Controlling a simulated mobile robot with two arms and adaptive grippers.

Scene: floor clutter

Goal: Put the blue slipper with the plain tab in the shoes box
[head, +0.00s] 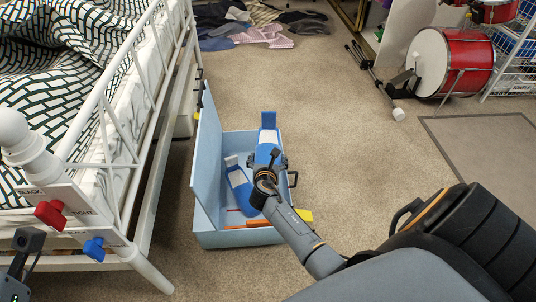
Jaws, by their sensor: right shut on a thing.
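A light-blue open box (238,239) stands on the carpet beside the bed, its lid raised on the left. My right gripper (267,163) is over the box's right side, shut on a blue slipper (268,137) with a white band. Its far end sticks up toward the back edge of the box. I cannot tell whether it touches the box, and its tab detail is too small to read. A second blue and white slipper (239,190) lies inside the box, left of the held one. Part of my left gripper (27,240) shows at the lower left edge; its jaws are unclear.
The bed's white rail and post (150,274) stand close on the left. A red drum (455,62) and a stand are at the upper right. Clothes (262,35) lie at the back; mid carpet is clear.

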